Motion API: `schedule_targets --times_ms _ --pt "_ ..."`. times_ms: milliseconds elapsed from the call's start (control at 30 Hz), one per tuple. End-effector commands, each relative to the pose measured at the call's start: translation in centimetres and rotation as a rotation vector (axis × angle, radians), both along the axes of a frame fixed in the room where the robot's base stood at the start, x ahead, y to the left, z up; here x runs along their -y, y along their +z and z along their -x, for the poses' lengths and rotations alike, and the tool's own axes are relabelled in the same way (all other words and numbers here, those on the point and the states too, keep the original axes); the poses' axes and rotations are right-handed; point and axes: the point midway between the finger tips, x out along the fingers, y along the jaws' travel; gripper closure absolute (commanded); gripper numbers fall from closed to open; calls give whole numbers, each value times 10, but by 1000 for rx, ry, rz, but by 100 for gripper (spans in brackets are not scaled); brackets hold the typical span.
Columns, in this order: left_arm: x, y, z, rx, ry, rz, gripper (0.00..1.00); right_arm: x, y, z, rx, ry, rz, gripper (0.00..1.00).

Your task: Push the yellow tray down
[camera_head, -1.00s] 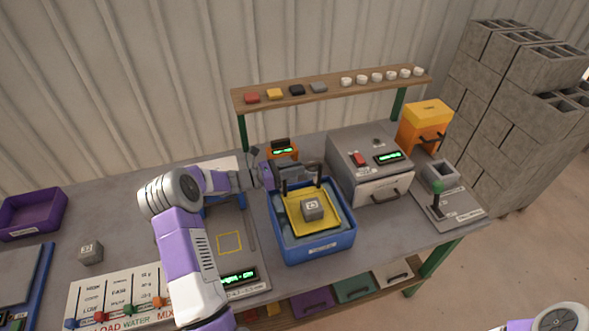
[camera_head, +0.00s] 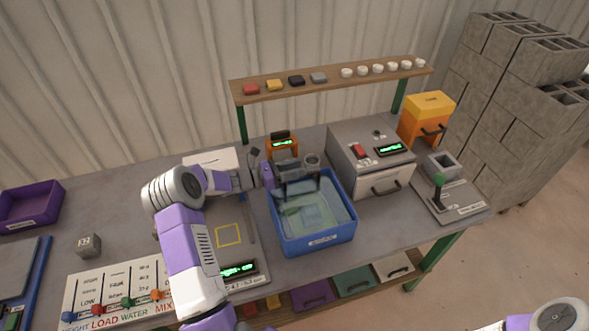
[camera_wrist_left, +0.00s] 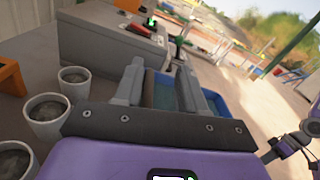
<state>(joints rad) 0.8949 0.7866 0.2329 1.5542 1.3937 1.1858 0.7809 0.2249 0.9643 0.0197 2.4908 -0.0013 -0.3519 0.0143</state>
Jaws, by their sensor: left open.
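The blue tub (camera_head: 316,242) stands on the bench right of my left arm. Its inside looks like clear bluish water. The yellow tray (camera_head: 308,214) shows only as a faint greenish shape under the surface, low inside the tub. The grey block on it is too faint to make out.
Grey cups stand behind the tub (camera_head: 312,160), close to my left gripper. A grey oven-like box (camera_head: 372,165) is at its right, and a lever unit (camera_head: 440,195) farther right. A scale plate (camera_head: 229,236) lies left.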

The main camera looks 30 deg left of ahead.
Motion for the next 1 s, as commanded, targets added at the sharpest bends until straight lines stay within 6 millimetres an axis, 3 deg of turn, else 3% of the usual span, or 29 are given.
schedule_targets --times_ms 167,600,1000 --pt "-6 0 5 -1 3 -2 60 0 0 0 0 0 0 100" --pt "-46 0 54 -1 1 -1 60 0 -3 0 0 0 0 100" --pt "-49 0 58 0 0 0 60 0 -3 0 0 0 0 100"
